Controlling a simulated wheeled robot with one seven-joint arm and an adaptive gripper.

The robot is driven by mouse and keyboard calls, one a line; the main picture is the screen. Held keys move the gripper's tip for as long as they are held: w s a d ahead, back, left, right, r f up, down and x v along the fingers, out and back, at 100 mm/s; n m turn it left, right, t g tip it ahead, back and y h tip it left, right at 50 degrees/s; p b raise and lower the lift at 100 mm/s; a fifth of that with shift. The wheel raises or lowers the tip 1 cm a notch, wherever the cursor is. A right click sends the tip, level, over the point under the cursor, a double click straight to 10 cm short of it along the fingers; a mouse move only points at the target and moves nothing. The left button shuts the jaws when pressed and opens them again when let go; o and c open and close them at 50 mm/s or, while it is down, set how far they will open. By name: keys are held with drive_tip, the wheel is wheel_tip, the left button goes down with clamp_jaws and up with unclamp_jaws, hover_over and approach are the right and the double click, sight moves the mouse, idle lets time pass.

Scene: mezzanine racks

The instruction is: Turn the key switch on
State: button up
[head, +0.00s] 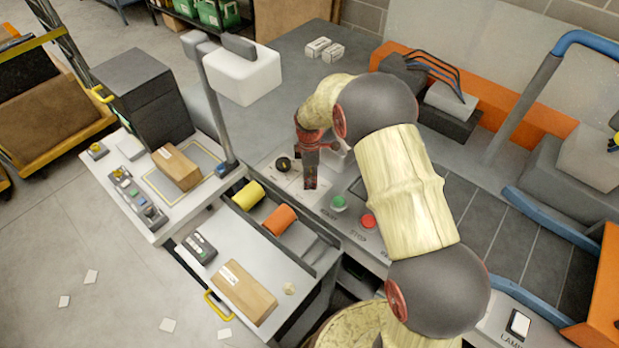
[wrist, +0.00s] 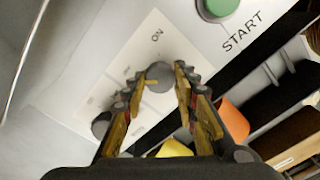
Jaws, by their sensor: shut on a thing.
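The key switch (wrist: 160,76) is a round grey body on a pale panel plate (wrist: 150,48) marked ON, with a small brass-coloured key (wrist: 151,82) showing at it. My gripper (wrist: 168,74) has its two fingertips on either side of the switch and is shut on the key. In the head view my gripper (head: 310,184) points down at the control panel and hides the key switch. A dark round knob (wrist: 102,124) sits on the same plate; it also shows in the head view (head: 283,164). I cannot tell the key's exact angle.
A green START button (head: 338,202) and a red STOP button (head: 368,221) lie right of my gripper. A post (head: 212,100) with a white box (head: 243,75) stands behind left. Yellow (head: 248,195) and orange (head: 279,220) rolls sit in front.

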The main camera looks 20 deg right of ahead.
drive_tip(key=shift+m, duration=0.4)
drive_tip(key=m+p, duration=0.1)
drive_tip(key=m, duration=0.2)
drive_tip(key=shift+m, duration=0.4)
drive_tip(key=m, duration=0.4)
drive_tip(key=shift+m, duration=0.3)
drive_tip(key=m+p, duration=0.1)
drive_tip(key=m, duration=0.7)
drive_tip(key=shift+m, duration=0.3)
drive_tip(key=o, duration=1.2)
drive_tip(key=shift+c, duration=0.2)
